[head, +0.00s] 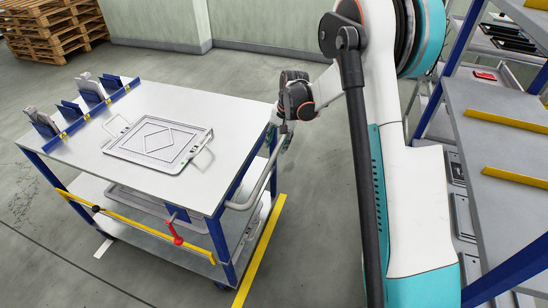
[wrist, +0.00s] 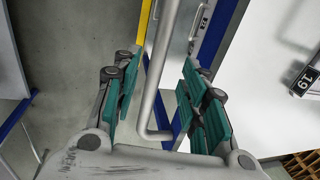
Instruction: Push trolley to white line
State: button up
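The trolley (head: 215,111) has a pale top, blue legs and a lower shelf, and stands at the left in the head view. Its grey tube handle (head: 262,182) is on its right side. My gripper (head: 287,138) is at the handle's far end. In the wrist view my gripper (wrist: 158,98) has its teal pads spread apart, with the handle tube (wrist: 154,75) between them. Gaps show between the tube and both pads.
A framed tray (head: 160,140) and blue holders (head: 90,95) are on the trolley top. A yellow floor line (head: 258,255) runs along its right side. A blue rack (head: 500,125) stands at the right, and pallets (head: 50,28) at the back left.

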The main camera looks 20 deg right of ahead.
aim_at(273, 156)
jog(key=f, duration=0.2)
jog(key=f+b, duration=0.1)
jog(key=f, duration=0.1)
jog(key=a+f+b, duration=0.1)
jog(key=f, duration=0.1)
jog(key=shift+w+f, duration=0.4)
grip_shut()
